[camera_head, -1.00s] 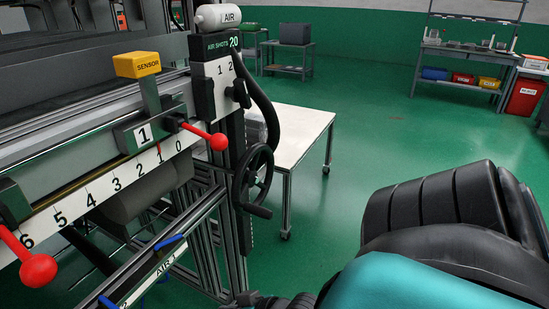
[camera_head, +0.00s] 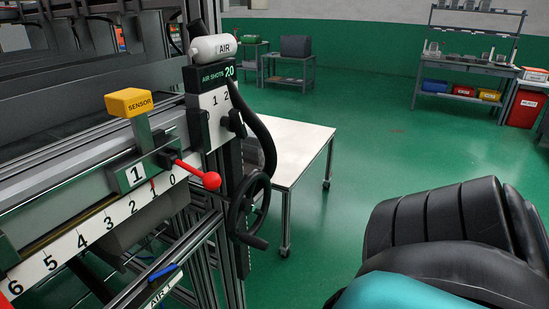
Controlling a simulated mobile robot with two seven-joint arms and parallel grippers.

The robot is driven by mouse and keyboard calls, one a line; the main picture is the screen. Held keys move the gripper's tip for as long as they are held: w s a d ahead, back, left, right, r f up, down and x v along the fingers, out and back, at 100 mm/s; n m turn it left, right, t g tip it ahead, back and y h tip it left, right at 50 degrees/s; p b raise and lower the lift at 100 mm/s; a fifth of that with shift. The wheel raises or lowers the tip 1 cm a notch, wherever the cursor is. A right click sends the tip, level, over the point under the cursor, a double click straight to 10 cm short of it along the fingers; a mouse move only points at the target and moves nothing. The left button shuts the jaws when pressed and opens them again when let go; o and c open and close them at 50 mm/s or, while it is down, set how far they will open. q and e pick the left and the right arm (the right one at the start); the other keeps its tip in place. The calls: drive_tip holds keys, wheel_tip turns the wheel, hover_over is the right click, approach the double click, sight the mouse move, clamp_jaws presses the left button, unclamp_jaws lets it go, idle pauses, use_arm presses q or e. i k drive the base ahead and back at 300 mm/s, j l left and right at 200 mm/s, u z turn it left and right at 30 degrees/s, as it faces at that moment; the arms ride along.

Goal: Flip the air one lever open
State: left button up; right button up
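The "AIR 1" label (camera_head: 162,292) sits on a rail at the bottom left, partly cut off by the lower edge. A small blue lever (camera_head: 164,272) lies along the rail just above this label. Whether it is open or closed I cannot tell. A white air tank (camera_head: 213,47) tops a post with an "AIR SHOTS 20" panel (camera_head: 212,75). Neither gripper shows. A black and teal arm part of mine fills the lower right.
A red-knobbed lever (camera_head: 210,180) sticks out beside the number 1 block, above a numbered scale (camera_head: 82,240). A yellow sensor (camera_head: 130,102) stands above. A black handwheel (camera_head: 248,208) hangs on the post. A white table (camera_head: 300,150) stands behind. Green floor at right is open.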

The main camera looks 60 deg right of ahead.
sight(173, 266)
drive_tip(key=i+l, duration=0.1)
drive_tip(key=l, duration=1.6)
drive_tip(key=i, duration=0.1)
